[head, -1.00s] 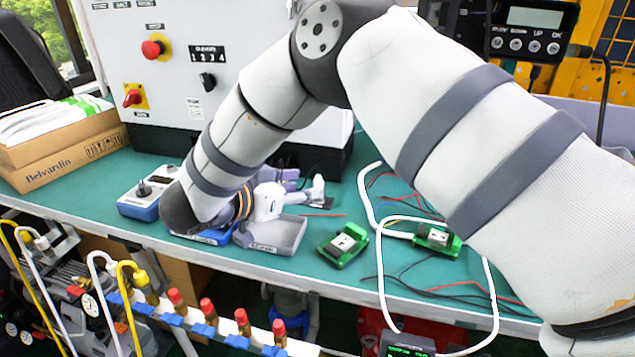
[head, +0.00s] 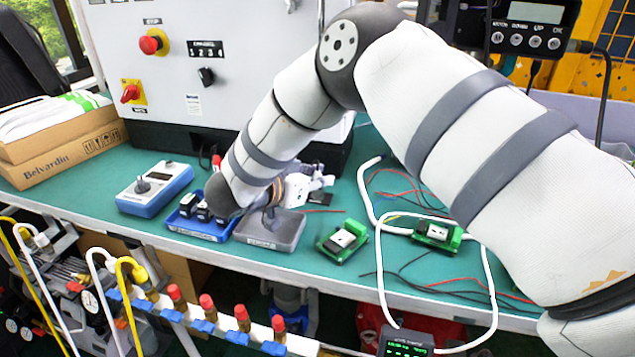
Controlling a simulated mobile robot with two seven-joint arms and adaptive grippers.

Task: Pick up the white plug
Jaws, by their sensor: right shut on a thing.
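My right gripper (head: 312,184) reaches in from the right over the back of the green bench, just behind the grey tray. It is shut, with its fingers pointing right in the picture. The white plug is mostly hidden at the fingers; only small pale parts show there, and I cannot clearly tell plug from finger. My left gripper is not in view.
The grey tray (head: 270,243) and a blue tray (head: 190,232) with black parts stand below my wrist. A blue meter (head: 155,204) is at left. Green modules (head: 343,241) (head: 437,234), a white cable (head: 380,285) and loose wires lie right.

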